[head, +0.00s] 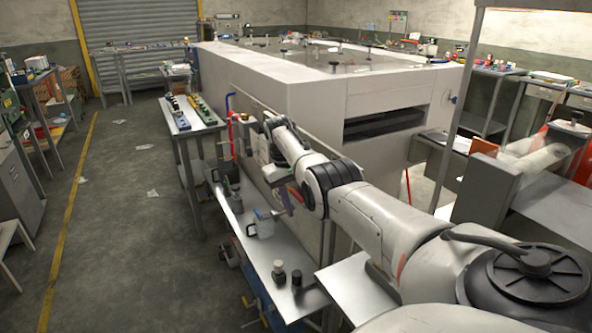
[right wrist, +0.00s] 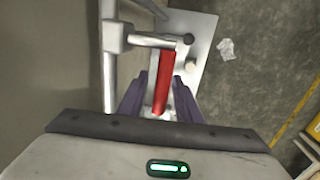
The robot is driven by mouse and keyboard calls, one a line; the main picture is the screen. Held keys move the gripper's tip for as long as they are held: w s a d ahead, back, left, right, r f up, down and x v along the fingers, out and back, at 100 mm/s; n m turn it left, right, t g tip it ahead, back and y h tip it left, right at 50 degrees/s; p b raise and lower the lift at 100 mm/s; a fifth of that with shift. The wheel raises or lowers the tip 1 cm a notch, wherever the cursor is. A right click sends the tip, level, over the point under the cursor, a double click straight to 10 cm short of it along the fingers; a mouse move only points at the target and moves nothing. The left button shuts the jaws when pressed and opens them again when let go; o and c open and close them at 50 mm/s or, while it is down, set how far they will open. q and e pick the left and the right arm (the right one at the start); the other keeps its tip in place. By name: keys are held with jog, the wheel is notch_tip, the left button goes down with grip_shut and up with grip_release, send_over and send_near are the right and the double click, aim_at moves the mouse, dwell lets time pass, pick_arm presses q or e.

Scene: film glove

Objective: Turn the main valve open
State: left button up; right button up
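A red lever handle (right wrist: 164,78) on a grey metal pipe fitting (right wrist: 116,38) shows in the right wrist view. My right gripper (right wrist: 163,82) has its two purple fingers on either side of this lever. Whether the fingers press on it or stand just clear of it I cannot tell. In the head view my right gripper (head: 283,192) points down beside the large white machine (head: 300,92), and a red part (head: 297,196) shows close by it. My left gripper is not in view.
A metal bench (head: 262,246) with a jug (head: 262,224) and small dark-topped items (head: 279,272) runs below my right arm. A narrow side table (head: 180,120) stands farther back. Red piping (head: 231,138) rises along the machine. The floor to the left is mostly clear, with scattered paper.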

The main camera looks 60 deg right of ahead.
aim_at(293, 190)
jog(key=shift+r, duration=0.1)
jog(key=r, duration=0.3)
jog(key=a+r, duration=0.1)
jog(key=r, duration=0.2)
jog(key=w+r, duration=0.1)
jog(key=r, duration=0.3)
jog(key=shift+a, duration=0.4)
jog(key=shift+f, duration=0.1)
